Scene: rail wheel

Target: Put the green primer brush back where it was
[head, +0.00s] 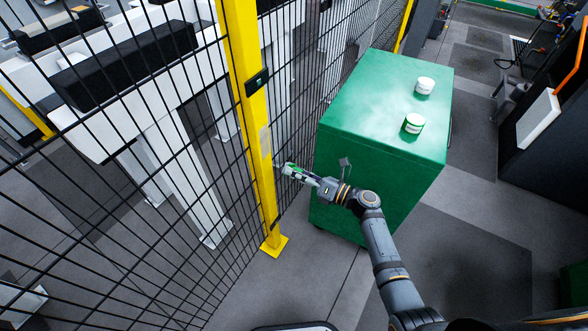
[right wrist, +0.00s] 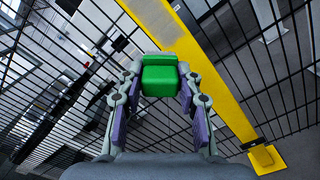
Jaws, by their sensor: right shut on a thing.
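My right gripper (head: 289,170) is shut on the green primer brush (right wrist: 160,80), of which a green block shows between the fingers in the right wrist view. In the head view only a small green part of it shows at the gripper's tip. The gripper holds it in the air, left of the green cabinet (head: 385,88) and close to the yellow fence post (head: 262,150). I cannot tell whether it touches the mesh. My left gripper is not in view.
Two small white and green cans, one farther back (head: 425,86) and one nearer (head: 413,123), stand on the cabinet's top, which is otherwise clear. The black mesh fence (head: 130,215) runs along the left, with white machine frames behind it. Open grey floor lies right of the cabinet.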

